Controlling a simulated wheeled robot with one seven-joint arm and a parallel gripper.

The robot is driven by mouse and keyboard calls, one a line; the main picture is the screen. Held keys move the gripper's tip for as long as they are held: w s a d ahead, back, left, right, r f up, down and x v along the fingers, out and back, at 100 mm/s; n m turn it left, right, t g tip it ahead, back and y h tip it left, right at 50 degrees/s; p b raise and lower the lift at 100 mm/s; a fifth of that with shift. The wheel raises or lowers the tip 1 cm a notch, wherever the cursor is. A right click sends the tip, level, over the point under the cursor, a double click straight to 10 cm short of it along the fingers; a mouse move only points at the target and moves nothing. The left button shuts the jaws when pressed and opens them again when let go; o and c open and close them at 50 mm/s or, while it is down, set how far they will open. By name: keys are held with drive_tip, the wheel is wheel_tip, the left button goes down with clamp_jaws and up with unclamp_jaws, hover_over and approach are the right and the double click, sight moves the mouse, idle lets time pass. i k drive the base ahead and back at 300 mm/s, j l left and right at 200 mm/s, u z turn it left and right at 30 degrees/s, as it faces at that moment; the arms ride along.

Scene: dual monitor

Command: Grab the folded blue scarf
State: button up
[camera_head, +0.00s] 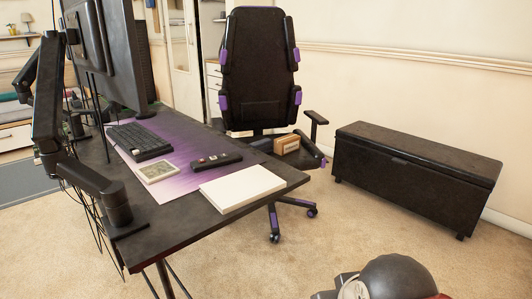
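I see no folded blue scarf that I can make out in this view. The desk (185,222) carries a black keyboard (139,141), a small pale framed device (158,171), a dark slim object with small red marks (211,161) and a white flat slab (242,189). A purple and white mat (170,192) lies under them. My gripper does not show; only a dark rounded shape, probably part of my arm, is at the bottom edge.
A black and purple chair (257,70) stands behind the desk with a brown box (287,144) by its seat. A black storage bench (413,178) is along the right wall. Monitors (115,50) and their arm (90,182) fill the left.

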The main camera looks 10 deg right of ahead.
sight(265, 145)
drive_tip(key=i+l+u, duration=0.2)
drive_tip(key=l, duration=0.25)
drive_tip(key=i+l, duration=0.45)
drive_tip(key=l, duration=0.3)
drive_tip(key=i+l, duration=0.25)
drive_tip(key=i+l+u, duration=0.1)
drive_tip(key=i+l, duration=0.25)
drive_tip(key=i, duration=0.2)
drive_tip(key=i+l+u, duration=0.1)
drive_tip(key=i+l, duration=0.3)
drive_tip(key=i+j, duration=0.2)
drive_tip(key=i, duration=0.2)
drive_tip(key=i+j, duration=0.45)
drive_tip(key=i, duration=0.3)
